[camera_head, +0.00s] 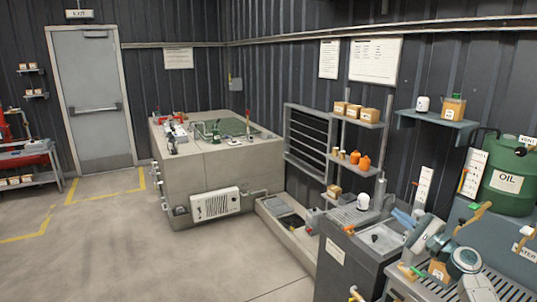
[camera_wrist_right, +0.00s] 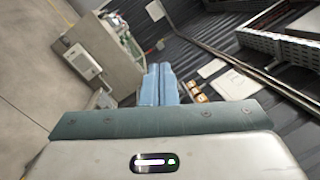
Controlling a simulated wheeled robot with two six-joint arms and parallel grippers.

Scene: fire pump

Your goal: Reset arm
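My right arm comes in at the lower right of the head view. Its gripper (camera_head: 403,217) has blue fingers pointing up and left, over the dark grey cabinet. In the right wrist view the two blue fingers (camera_wrist_right: 159,84) lie side by side, shut, with nothing seen between them. The wrist view is strongly tilted. My left gripper is in neither view.
A grey cabinet (camera_head: 342,262) and a slatted bench (camera_head: 418,287) stand close by. A green oil can (camera_head: 508,182) is at the right. Wall shelves (camera_head: 437,119) hold small boxes. A concrete block (camera_head: 222,167) stands beyond; the floor (camera_head: 130,255) at left is clear.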

